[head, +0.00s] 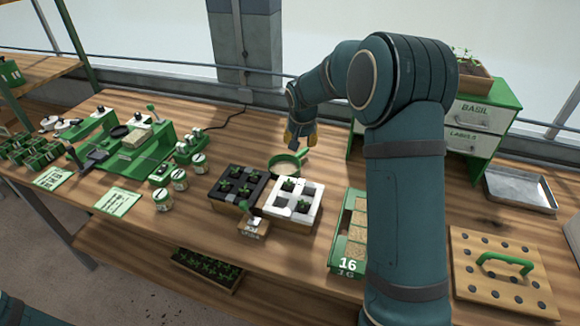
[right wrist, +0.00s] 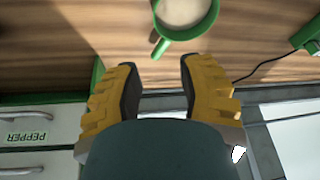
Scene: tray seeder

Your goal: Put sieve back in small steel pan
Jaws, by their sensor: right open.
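The sieve (head: 285,168) is a round green-rimmed thing with a pale inside and a short green handle. It rests on the wooden bench behind the white seedling tray, and it also shows at the top of the right wrist view (right wrist: 185,12). My right gripper (head: 299,139) has yellow fingers and hangs just behind the sieve. In the right wrist view its fingers (right wrist: 157,68) are apart and empty, with the sieve's handle just beyond the gap. A shallow steel pan (head: 521,190) lies empty at the right of the bench. My left gripper is out of view.
A black tray (head: 222,190) and a white tray (head: 305,213) of seedlings stand in front of the sieve. A green cabinet (head: 484,145) stands behind my right arm. My arm hides part of the bench.

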